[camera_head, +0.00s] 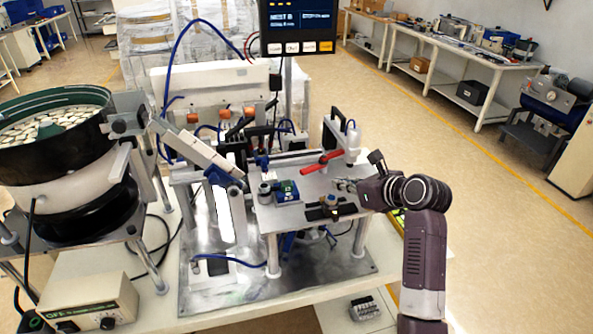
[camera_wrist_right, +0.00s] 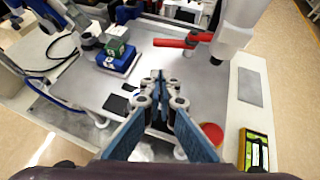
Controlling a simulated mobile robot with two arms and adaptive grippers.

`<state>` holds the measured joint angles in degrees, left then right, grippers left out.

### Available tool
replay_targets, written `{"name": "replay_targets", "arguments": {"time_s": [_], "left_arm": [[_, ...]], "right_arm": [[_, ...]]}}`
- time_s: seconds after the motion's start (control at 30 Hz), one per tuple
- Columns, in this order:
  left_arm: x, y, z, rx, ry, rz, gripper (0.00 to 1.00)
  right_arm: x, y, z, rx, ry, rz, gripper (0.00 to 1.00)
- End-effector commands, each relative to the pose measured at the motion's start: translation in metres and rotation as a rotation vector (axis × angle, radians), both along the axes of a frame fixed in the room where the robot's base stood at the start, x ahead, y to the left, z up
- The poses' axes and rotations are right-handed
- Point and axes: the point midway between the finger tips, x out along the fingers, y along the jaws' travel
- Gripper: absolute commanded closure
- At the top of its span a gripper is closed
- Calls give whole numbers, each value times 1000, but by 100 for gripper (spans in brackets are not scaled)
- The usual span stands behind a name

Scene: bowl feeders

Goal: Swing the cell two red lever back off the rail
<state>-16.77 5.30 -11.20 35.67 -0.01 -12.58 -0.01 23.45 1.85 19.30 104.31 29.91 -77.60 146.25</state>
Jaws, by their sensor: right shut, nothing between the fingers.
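The red lever (camera_head: 320,162) lies slanted over the grey plate of the station, its right end near a white cylinder (camera_head: 352,142). In the right wrist view the red lever (camera_wrist_right: 178,43) points left from beside the white cylinder (camera_wrist_right: 232,30). My right gripper (camera_head: 338,184) is shut and empty, low over the plate, nearer the front than the lever and apart from it. In the right wrist view its fingertips (camera_wrist_right: 158,76) meet below the lever. Which part is the rail is hard to tell. My left gripper is not in view.
A blue block with a green top (camera_head: 287,192) sits on the plate (camera_head: 318,186) left of my gripper. A black bowl feeder (camera_head: 60,150) stands at the far left. A display (camera_head: 298,26) hangs above the station. In the wrist view a red disc (camera_wrist_right: 211,133) lies near the gripper.

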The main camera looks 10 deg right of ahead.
Motion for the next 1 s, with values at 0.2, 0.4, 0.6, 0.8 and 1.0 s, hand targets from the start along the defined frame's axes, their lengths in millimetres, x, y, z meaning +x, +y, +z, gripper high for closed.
{"name": "replay_targets", "arguments": {"time_s": [0.2,0.4,0.6,0.8,1.0], "left_arm": [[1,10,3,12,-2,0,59],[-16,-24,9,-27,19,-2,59],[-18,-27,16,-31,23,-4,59],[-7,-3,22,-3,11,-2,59],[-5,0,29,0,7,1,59]], "right_arm": [[2,-3,-3,-5,10,-12,100],[27,7,-17,-4,12,-11,100],[56,16,-35,-5,11,-11,100],[82,25,-48,-5,8,-12,100],[104,33,-48,-5,9,-12,100]]}}
